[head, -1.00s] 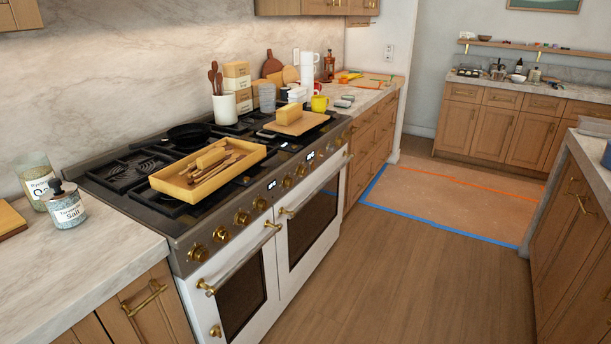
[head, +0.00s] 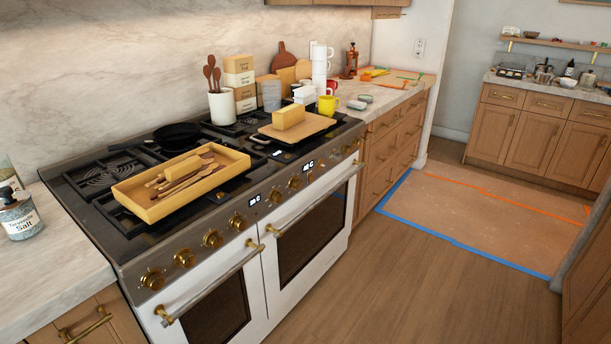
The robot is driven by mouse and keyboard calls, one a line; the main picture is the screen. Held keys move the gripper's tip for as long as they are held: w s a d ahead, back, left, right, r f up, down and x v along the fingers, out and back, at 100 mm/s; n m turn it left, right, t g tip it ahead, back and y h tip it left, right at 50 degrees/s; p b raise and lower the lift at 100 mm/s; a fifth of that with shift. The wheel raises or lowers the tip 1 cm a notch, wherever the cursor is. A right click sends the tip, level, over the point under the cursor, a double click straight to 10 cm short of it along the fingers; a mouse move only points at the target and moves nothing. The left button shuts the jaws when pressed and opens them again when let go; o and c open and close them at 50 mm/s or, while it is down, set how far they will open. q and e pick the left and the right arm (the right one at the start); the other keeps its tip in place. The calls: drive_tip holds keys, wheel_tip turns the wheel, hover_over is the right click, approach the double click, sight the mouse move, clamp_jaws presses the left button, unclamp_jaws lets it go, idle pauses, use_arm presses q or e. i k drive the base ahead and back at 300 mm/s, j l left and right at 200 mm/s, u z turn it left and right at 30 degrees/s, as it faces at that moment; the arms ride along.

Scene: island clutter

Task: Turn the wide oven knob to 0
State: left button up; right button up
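A wide range cooker (head: 90,232) with a row of round brass knobs along its sloping front panel stands at the left of the head view. Several knobs sit left of the first small display (head: 254,200), among them the nearest knob (head: 153,279) and another brass knob (head: 212,239). More knobs, such as one brass knob (head: 275,195), lie around the second display (head: 308,166). Two white oven doors with brass-ended handles, the near door (head: 185,305) and the far door (head: 283,225), are shut. Knob markings are too small to read. Neither gripper is in view.
A wooden tray (head: 128,196) with utensils, a black pan (head: 180,135) and a board with a yellow block (head: 289,117) rest on the cooktop. A salt jar (head: 18,216) stands on the left counter. The wooden floor (head: 425,270) before the ovens is clear.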

sight(297, 185)
drive_tip(key=i+l+u, duration=0.1)
drive_tip(key=i+l, duration=0.25)
drive_tip(key=l, duration=0.3)
drive_tip(key=i+l+u, duration=0.15)
drive_tip(key=i+l, duration=0.2)
drive_tip(key=l, duration=0.3)
drive_tip(key=i+l+u, duration=0.15)
drive_tip(key=l, duration=0.2)
drive_tip(key=i+l, duration=0.15)
drive_tip(key=l, duration=0.25)
drive_tip(key=u, duration=0.05)
